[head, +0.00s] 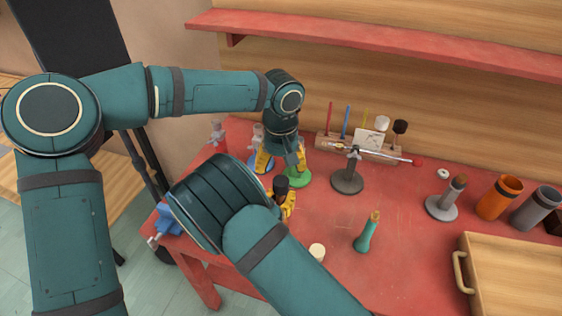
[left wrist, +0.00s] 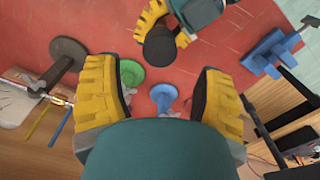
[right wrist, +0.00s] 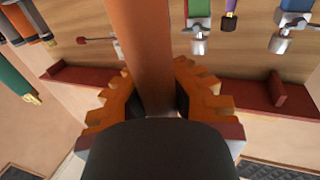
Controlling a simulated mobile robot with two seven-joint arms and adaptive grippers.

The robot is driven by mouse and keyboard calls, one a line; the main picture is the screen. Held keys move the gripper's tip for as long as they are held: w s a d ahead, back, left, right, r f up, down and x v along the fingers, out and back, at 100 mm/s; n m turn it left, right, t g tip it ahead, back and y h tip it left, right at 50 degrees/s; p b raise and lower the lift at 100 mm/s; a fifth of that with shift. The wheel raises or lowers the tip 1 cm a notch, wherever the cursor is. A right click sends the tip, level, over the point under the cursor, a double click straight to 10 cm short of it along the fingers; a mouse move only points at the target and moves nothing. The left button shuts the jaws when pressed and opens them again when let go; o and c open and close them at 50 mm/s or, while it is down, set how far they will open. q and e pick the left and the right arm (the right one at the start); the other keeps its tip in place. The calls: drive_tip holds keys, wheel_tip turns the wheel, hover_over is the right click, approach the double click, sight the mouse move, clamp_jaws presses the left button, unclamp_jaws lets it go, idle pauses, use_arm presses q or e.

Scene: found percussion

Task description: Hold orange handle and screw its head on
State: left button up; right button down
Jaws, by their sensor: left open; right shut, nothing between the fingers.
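My left gripper (head: 281,160) is open, pointing down over a blue round stand (head: 260,165) and a green round stand (head: 298,177). In the left wrist view the green stand (left wrist: 130,74) and blue stand (left wrist: 164,96) show between its fingers. The orange handle (right wrist: 143,40) runs as a thick shaft between the fingers of my right gripper (right wrist: 153,72); firm contact cannot be told. A dark cylinder (head: 281,186) sticks up at the right gripper in the head view and shows end-on in the left wrist view (left wrist: 160,46). I cannot tell which piece is the handle's head.
A dark stand with a metal rod (head: 348,180) is right of the left gripper. A teal handle (head: 366,236) stands on the red table (head: 400,220). Orange (head: 497,200) and grey cups stand at right, behind a wooden box (head: 515,285). The table's middle is mostly clear.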

sight(281, 180)
use_arm(q)
drive_tip(key=shift+f, duration=3.55)
clamp_jaws()
drive_tip(key=m, duration=1.9)
